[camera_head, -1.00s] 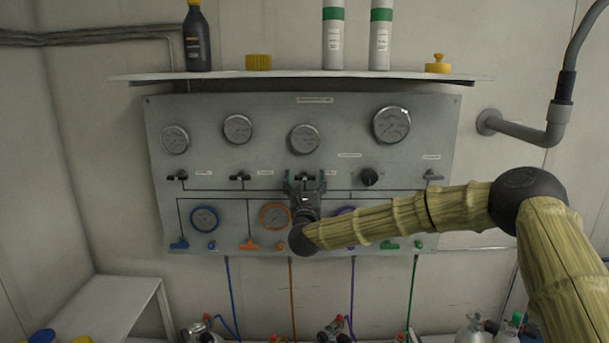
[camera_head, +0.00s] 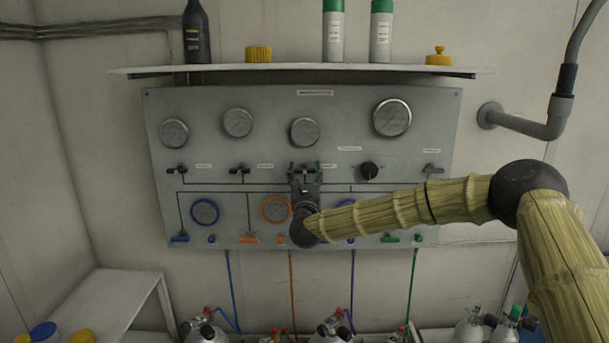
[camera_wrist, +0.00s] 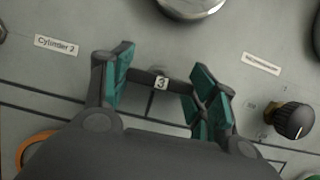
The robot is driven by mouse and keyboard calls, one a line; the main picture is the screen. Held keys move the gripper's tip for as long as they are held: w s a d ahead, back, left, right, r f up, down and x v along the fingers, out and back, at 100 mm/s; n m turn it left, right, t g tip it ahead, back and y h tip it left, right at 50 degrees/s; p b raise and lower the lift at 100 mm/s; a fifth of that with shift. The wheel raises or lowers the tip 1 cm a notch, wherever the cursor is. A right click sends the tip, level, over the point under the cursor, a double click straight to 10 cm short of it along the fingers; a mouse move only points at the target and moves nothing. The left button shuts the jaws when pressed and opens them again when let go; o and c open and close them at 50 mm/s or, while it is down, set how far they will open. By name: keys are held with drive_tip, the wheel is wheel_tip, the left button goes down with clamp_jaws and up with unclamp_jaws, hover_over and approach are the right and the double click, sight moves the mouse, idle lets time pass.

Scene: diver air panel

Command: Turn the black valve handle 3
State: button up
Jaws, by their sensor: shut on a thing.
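The black valve handle 3 (camera_wrist: 148,80) is a dark bar on the grey panel, with a white tag reading "3" at its middle. My gripper (camera_wrist: 163,68) has its teal-padded fingers at the two ends of the bar and is shut on it. In the head view, my gripper (camera_head: 304,170) is at the middle of the panel's valve row and hides most of the handle. The handle looks roughly level in the head view.
The grey panel (camera_head: 350,100) carries gauges above the valve row. Other black handles are to the left (camera_head: 240,169) and far right (camera_head: 432,169). A black knob (camera_head: 369,171) sits close on the right. A shelf (camera_head: 300,69) with bottles juts out above.

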drive_tip(key=shift+f+n+b, duration=0.2)
drive_tip(key=shift+n+b, duration=0.1)
drive_tip(key=shift+b, duration=0.1)
drive_tip(key=n+y+b, duration=0.2)
drive_tip(key=n+b, duration=0.1)
drive_tip(key=b, duration=0.1)
drive_tip(key=shift+f, duration=0.15)
drive_tip(key=n+y+b, duration=0.1)
drive_tip(key=n+b, duration=0.2)
drive_tip(key=n+g+y+b, duration=0.1)
drive_tip(key=n+b, duration=0.2)
drive_tip(key=shift+d+n+y, duration=0.1)
drive_tip(key=shift+n+y, duration=0.2)
drive_tip(key=shift+y, duration=0.1)
drive_tip(key=n+g+b, duration=0.1)
drive_tip(key=n, duration=0.1)
drive_tip(key=n+g+y+b, duration=0.1)
drive_tip(key=n, duration=0.1)
drive_tip(key=shift+r+n+y+b, duration=0.3)
drive_tip(key=shift+r+b, duration=0.05)
drive_tip(key=n+g, duration=0.2)
drive_tip(key=n, duration=0.3)
drive_tip(key=shift+n, duration=0.3)
drive_tip(key=o, duration=1)
drive_tip(key=shift+o, duration=0.2)
